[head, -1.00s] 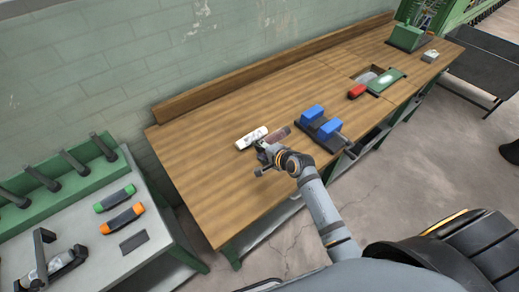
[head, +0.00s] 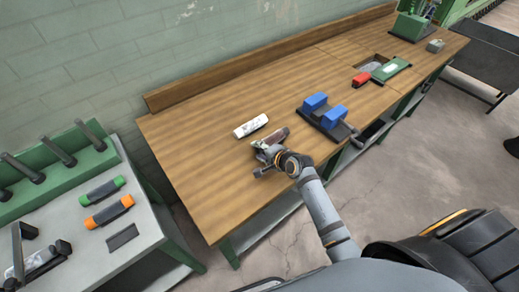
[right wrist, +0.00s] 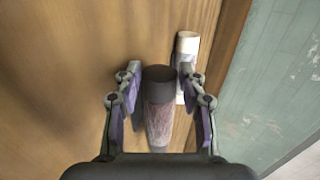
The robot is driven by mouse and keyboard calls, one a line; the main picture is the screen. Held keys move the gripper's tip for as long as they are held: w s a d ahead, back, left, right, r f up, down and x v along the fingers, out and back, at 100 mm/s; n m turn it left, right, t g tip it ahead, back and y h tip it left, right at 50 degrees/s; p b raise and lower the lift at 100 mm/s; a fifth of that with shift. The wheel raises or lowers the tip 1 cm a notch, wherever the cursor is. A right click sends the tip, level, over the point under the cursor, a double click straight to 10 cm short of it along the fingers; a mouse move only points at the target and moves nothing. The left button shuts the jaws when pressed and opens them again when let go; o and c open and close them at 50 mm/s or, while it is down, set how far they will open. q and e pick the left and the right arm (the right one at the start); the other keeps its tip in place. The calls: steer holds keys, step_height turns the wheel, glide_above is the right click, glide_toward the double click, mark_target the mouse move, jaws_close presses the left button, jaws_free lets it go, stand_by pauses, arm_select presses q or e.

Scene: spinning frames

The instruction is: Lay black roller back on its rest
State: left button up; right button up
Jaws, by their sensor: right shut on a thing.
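My right gripper (head: 266,151) is over the front half of the wooden bench, shut on the black roller (head: 274,139). In the right wrist view this roller has a black end and a streaked pinkish-brown body (right wrist: 158,115). It sits between the two fingers (right wrist: 162,100), which hide part of it. I cannot tell how high it is above the bench. A flat dark patch (head: 122,236), possibly its rest, lies on the grey table beside the orange roller. My left gripper is not in view.
A white roller (head: 250,126) lies on the bench (head: 210,185) just beyond my gripper. A dark fixture with blue blocks (head: 334,117) stands to the right. Green (head: 102,191) and orange (head: 109,212) rollers lie on the grey table (head: 75,255), below a green pegged rack (head: 62,172).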

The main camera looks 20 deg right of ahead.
steer(key=shift+f, duration=0.75)
steer(key=shift+s, duration=0.1)
steer(key=o, duration=1.3)
steer(key=shift+f, duration=0.15)
steer(key=shift+o, duration=0.2)
steer(key=v, duration=1.1)
steer(key=shift+s+d+r, duration=0.1)
steer(key=shift+s+r, duration=0.25)
